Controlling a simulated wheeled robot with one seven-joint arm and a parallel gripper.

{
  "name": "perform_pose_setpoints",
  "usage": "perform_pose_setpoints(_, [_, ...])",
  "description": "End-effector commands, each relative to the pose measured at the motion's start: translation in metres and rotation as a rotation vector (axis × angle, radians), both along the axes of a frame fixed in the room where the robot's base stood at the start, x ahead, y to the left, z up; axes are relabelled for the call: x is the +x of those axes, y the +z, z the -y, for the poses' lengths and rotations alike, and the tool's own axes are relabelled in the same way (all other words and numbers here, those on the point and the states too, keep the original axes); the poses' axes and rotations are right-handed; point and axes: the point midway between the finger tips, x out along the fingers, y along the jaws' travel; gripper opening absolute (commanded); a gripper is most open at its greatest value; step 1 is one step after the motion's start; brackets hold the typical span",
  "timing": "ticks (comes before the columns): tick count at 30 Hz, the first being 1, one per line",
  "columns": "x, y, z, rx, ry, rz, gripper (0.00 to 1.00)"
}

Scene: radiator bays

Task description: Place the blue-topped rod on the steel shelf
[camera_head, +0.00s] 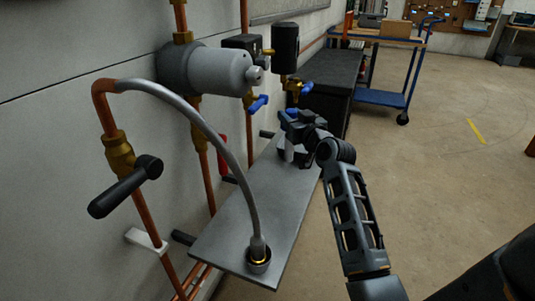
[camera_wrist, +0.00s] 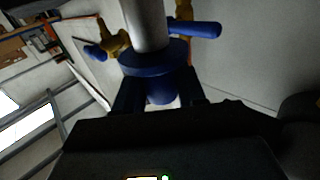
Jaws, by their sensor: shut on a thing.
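The blue-topped rod shows in the wrist view as a grey shaft (camera_wrist: 147,25) with a blue collar and top (camera_wrist: 155,58). My gripper (camera_wrist: 158,92) is shut on its blue top, one dark finger on each side. In the head view my gripper (camera_head: 300,126) is over the far end of the steel shelf (camera_head: 222,222). There the rod's pale shaft (camera_head: 289,151) hangs below the gripper, roughly upright. I cannot tell whether its lower end touches the shelf.
A grey hose (camera_head: 228,155) arches to a fitting (camera_head: 258,256) on the shelf's near end. Copper pipes, a grey cylindrical unit (camera_head: 205,70) and a black-handled valve (camera_head: 125,186) line the left wall. A dark cabinet (camera_head: 330,80) and blue trolley (camera_head: 385,97) stand behind. Floor at right is clear.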

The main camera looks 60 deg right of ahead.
Motion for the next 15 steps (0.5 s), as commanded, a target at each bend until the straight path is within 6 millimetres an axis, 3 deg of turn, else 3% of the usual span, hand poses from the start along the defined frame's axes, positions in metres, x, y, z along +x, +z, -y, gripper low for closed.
perform_pose_setpoints(8, [0.041, -0.033, -0.042, -0.002, 0.004, -0.001, 0.0])
perform_pose_setpoints(15, [0.055, -0.046, -0.055, -0.002, 0.0, 0.002, 0.0])
